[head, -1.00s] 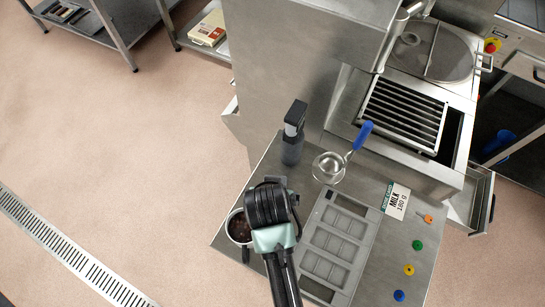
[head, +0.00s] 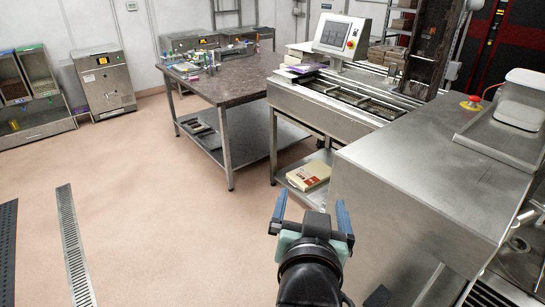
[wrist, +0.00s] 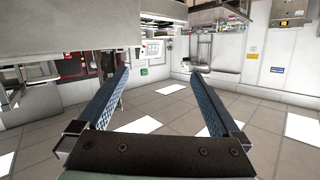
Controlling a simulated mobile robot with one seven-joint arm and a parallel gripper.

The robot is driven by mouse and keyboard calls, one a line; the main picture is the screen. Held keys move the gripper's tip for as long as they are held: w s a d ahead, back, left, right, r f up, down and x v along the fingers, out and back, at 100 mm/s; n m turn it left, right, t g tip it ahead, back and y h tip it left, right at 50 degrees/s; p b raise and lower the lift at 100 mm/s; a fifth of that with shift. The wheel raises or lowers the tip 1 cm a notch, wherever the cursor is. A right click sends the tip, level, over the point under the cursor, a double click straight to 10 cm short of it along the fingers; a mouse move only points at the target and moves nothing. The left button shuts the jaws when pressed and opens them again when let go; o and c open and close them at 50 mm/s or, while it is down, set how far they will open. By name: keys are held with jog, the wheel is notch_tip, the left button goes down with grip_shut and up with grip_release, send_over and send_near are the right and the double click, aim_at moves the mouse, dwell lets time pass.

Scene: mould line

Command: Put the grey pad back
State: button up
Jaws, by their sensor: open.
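My gripper (head: 311,208) is in the lower middle of the head view, raised over open floor, its two blue-lined fingers apart with nothing between them. In the wrist view my gripper (wrist: 160,95) also shows both fingers spread and empty; the picture there appears upside down. I cannot make out a grey pad in either view now. The dark-topped table (head: 235,75) stands beyond my gripper, with several small items near its back edge, too small to tell apart.
A steel machine housing (head: 420,170) stands close on the right. Behind it is a conveyor line with a screen (head: 342,36). A box (head: 309,175) lies on the shelf under the line. Dispensers (head: 38,75) stand at the far left.

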jog(key=s+a+r+n+t, duration=0.1)
jog(key=a+r+t, duration=0.15)
jog(key=r, duration=0.65)
jog(key=s+a+r+t, duration=0.1)
jog(key=r+t, duration=0.3)
jog(key=r, duration=0.5)
jog(key=s+a+r+n+t+y, duration=0.1)
jog(key=s+r+t, duration=0.2)
jog(key=s+r, duration=0.2)
jog(key=s+a+r+n+t+y, duration=0.1)
jog(key=s+r+t, duration=0.2)
jog(key=r, duration=0.9)
jog(key=shift+s+a, duration=0.4)
jog(key=shift+s, duration=0.7)
